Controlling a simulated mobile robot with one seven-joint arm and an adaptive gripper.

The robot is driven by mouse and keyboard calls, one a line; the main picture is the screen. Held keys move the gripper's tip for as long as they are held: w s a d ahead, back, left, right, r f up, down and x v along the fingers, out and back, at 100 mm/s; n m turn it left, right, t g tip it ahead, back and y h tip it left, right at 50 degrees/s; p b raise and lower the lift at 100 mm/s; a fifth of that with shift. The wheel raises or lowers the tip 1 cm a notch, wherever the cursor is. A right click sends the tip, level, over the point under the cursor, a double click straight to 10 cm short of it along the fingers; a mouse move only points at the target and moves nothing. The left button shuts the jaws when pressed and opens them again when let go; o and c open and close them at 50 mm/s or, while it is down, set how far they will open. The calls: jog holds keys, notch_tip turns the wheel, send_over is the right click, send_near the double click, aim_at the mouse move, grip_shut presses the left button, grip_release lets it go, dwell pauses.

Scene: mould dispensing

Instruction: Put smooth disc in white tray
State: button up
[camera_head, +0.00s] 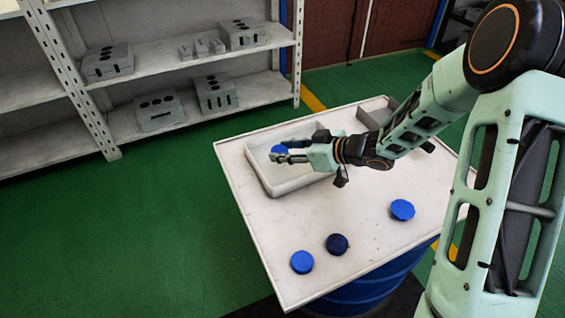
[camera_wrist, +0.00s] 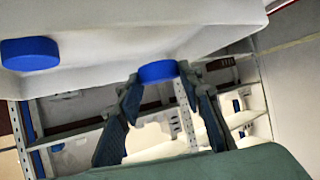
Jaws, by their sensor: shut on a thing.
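My gripper (camera_head: 280,153) is over the white tray (camera_head: 255,175), pointing left, its fingers shut on a blue disc (camera_head: 279,149). In the wrist view the same disc (camera_wrist: 157,71) sits between the fingertips (camera_wrist: 165,78), close to the tray's pale surface (camera_wrist: 150,30). I cannot tell whether it touches the tray. A second blue disc (camera_wrist: 30,53) lies at the left of the wrist view, against the pale surface and apart from the fingers; I cannot make it out in the head view. The held disc's face is too small to judge its texture.
Two bright blue discs, one at front left (camera_head: 302,262) and one at right (camera_head: 402,210), and a darker blue disc (camera_head: 337,244) lie on the white table (camera_head: 365,265). A grey container (camera_head: 372,118) stands at the back. Shelves (camera_head: 170,65) with grey blocks stand behind.

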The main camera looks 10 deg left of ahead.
aim_at(282, 167)
jog(key=shift+a+f+b, duration=0.2)
jog(key=shift+f, duration=0.7)
jog(key=shift+a+f+b, duration=0.15)
jog(key=shift+f, duration=0.75)
jog(key=shift+f, duration=0.1)
jog(key=shift+f, duration=0.15)
jog(key=o, duration=1.1)
jog(key=shift+r, duration=0.25)
jog(key=p+v, duration=0.2)
jog(key=v, duration=0.8)
jog(key=shift+d+r+p, duration=0.2)
jog(key=shift+d+p, duration=0.1)
jog(key=shift+s+d+r, duration=0.25)
jog(key=shift+s+d, duration=0.1)
jog(key=shift+d, duration=0.25)
